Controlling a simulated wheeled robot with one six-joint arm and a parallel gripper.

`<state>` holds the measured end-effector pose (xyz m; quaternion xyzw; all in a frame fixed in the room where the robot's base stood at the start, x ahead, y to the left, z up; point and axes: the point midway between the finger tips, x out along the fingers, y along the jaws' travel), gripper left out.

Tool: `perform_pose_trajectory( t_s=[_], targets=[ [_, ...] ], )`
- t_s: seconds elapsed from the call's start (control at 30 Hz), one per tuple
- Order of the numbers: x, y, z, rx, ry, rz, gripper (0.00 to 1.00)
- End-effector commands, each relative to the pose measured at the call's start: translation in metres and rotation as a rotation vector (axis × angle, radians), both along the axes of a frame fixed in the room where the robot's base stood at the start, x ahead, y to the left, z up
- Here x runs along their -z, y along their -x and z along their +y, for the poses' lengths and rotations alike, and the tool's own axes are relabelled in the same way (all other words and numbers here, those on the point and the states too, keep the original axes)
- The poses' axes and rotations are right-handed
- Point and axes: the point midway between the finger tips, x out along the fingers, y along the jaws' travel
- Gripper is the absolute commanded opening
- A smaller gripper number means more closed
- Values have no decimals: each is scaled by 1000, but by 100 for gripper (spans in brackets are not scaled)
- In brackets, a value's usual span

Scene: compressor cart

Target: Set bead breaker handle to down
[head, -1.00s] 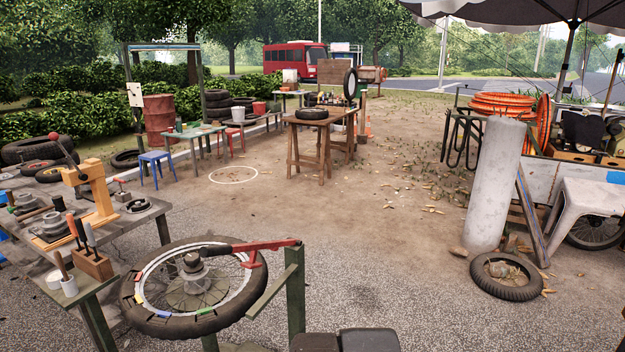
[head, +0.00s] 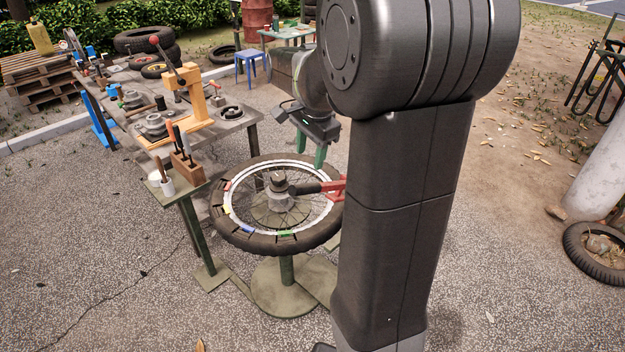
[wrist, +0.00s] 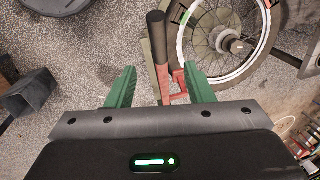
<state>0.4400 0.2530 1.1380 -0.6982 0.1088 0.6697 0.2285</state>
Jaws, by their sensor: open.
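The bead breaker handle, a black grip (head: 308,188) on a red lever (head: 333,189), crosses over the right part of the wheel in the head view. In the wrist view its black grip (wrist: 157,40) and red part (wrist: 166,88) show in the gap between my fingers. My gripper (head: 309,152) has green fingers and points down above the handle; it is open and empty. In the wrist view my gripper (wrist: 159,68) has a finger either side of the handle, with no clear contact. My arm hides the lever's right end in the head view.
The spoked wheel with its tyre (head: 232,231) lies flat on a green stand (head: 285,290). A workbench (head: 238,118) with an orange press (head: 190,92) and a small tool block (head: 188,170) stand to the left. An upright grey column (head: 603,178) and a loose tyre (head: 592,253) are at right.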

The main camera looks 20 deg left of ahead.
Motion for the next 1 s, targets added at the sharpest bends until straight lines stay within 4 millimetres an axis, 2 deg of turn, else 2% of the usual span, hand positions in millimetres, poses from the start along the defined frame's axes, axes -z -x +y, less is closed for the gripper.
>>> perform_pose_trajectory(
  t_s=[0.6, 0.8, 1.0],
  targets=[
    [113, -9, 16, 0, 4, 2, 48],
    [129, -11, 18, -1, 1, -1, 48],
    [132, -11, 19, -1, 1, -1, 48]
  ],
)
